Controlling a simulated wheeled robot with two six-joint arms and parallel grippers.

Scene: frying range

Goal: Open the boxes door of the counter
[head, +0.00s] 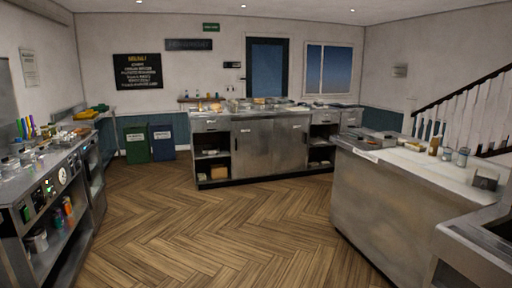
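A steel counter (271,122) stands against the back of the room, with many small items along its top. Two closed steel doors, a left one (252,149) and a right one (289,147), fill its middle. Open shelves flank them; the left shelves hold a box (218,172) low down, and the right shelves hold small items. I cannot tell which door is the boxes door. Neither of my grippers is in view.
The wooden floor (205,225) is clear up to the counter. A cooking range with shelves (62,240) lines the left side. A steel island (385,208) with bottles on top stands at the right. Green (137,145) and blue (162,142) bins stand at the back left.

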